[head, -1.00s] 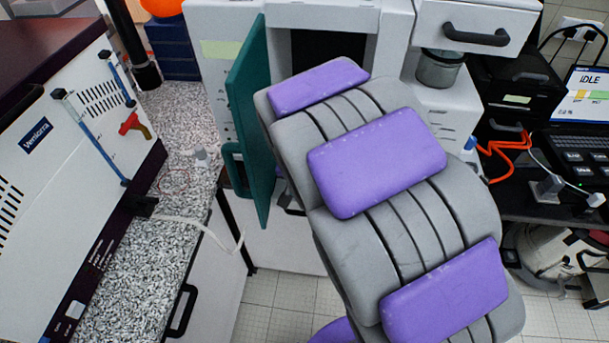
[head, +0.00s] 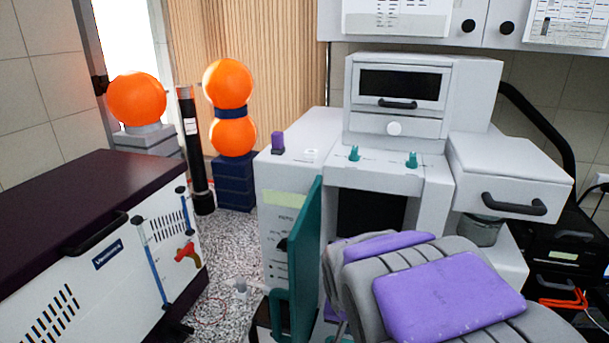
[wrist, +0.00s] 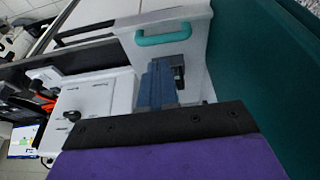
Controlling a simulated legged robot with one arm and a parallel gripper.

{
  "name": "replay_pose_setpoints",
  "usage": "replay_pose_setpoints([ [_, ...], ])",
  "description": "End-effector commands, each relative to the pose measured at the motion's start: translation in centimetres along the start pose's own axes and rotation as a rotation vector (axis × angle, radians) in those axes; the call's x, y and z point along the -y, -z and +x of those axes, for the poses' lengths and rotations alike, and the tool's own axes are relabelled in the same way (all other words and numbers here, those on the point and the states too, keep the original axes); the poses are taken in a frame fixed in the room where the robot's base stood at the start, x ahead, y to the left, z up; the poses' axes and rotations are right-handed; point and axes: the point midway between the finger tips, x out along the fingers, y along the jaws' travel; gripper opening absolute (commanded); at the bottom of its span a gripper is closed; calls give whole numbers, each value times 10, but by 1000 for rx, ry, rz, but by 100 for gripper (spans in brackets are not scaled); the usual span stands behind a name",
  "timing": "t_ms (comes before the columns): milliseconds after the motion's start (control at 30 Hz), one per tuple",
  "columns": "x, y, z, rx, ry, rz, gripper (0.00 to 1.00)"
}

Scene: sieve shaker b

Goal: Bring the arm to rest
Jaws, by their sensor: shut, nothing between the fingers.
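My grey arm with purple pads (head: 450,295) reaches forward from the lower right of the head view, in front of the white machine (head: 395,160). Its far end is hidden behind the arm's own links. In the wrist view, the purple, black-edged part of my gripper (wrist: 165,128) fills the bottom. It looks shut, with nothing seen held in it. The open teal door (head: 304,265) stands just left of the arm; it also fills the right of the wrist view (wrist: 260,70).
A white cabinet with a dark top (head: 90,210) stands on the left, on a speckled counter (head: 215,265). An open drawer (head: 510,180) juts out above a grey jar (head: 480,232) at right. Orange spheres (head: 228,84) stand at the back. A teal handle (wrist: 163,35) shows in the wrist view.

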Motion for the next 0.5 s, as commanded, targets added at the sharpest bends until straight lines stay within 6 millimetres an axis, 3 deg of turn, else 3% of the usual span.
replay_pose_setpoints([
  [200, -55, -75, -39, 156, -19, -80, 0],
  [500, -103, -190, -82, 384, 18, -239, 0],
])
